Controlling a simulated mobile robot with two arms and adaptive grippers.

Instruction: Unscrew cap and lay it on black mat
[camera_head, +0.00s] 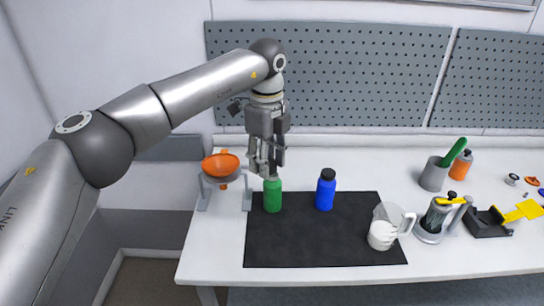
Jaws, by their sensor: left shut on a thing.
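A green bottle (273,198) stands upright on the black mat (300,245), near its back left corner. My left gripper (266,170) points down from above, right at the top of the green bottle. It is shut on the bottle's cap, which the fingers mostly hide. I cannot tell whether the cap is still seated on the neck. A blue bottle (325,193) with a black cap stands upright on the mat to the right of the green one. My right gripper is out of view.
An orange funnel (221,165) sits in a grey stand at the left. A clear measuring jug (385,228) stands at the mat's right side. Grey cup, orange bottle and small tools lie further right. The mat's front middle is bare.

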